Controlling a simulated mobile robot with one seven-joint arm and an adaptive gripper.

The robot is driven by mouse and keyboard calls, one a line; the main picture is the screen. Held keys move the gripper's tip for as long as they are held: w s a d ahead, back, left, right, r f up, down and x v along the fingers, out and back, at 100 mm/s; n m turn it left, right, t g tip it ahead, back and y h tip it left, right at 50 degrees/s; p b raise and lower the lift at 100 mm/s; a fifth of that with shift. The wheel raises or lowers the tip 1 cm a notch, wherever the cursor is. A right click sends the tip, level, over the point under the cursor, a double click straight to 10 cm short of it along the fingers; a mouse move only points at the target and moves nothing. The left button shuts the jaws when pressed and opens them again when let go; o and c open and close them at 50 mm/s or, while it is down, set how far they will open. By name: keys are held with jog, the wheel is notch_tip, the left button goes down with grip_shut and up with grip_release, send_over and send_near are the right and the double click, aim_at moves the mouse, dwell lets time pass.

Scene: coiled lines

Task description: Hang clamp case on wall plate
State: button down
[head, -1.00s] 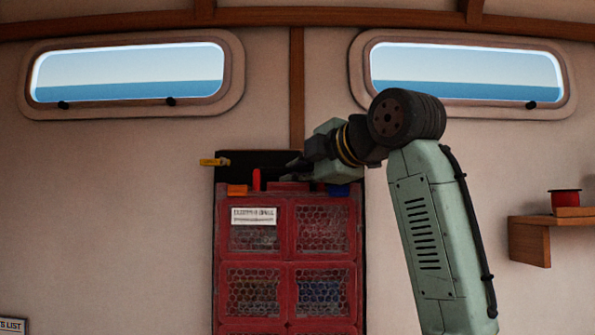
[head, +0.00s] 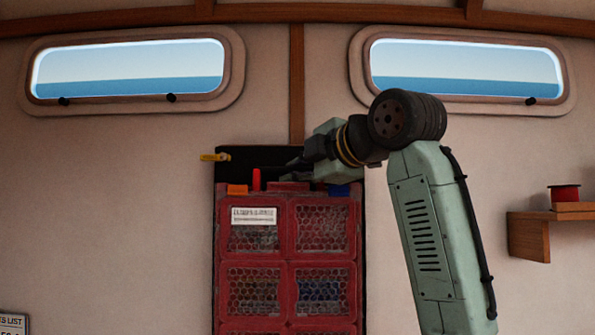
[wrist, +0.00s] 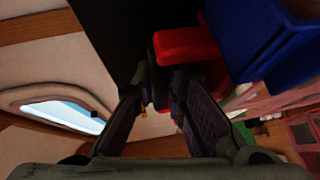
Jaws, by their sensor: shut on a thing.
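The clamp case (head: 287,225) is a tall red case with mesh-fronted compartments and a white label, upright in the head view. The black wall plate (head: 232,158) shows behind it, above its top and in thin strips at its sides. My gripper (head: 290,171) is at the case's top edge, shut on the case. In the wrist view my fingers (wrist: 160,95) converge in dark shadow, so the held part is hard to make out. I cannot tell whether the back of the case touches or is hooked on the plate.
Red (head: 256,178), orange (head: 237,190) and blue (head: 341,190) pieces sit along the case's top. A yellow piece (head: 214,157) sticks out at the plate's upper left. A wooden shelf (head: 530,235) with a red spool is at the right. Wall left of the case is clear.

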jog(key=shift+f, duration=0.1)
jog(key=c, duration=1.5)
grip_release()
jog(key=shift+c, duration=0.2)
jog(key=shift+f, duration=0.1)
jog(key=shift+f, duration=0.15)
jog(key=v, duration=1.2)
jog(key=shift+r, duration=0.4)
jog(key=shift+s, duration=0.1)
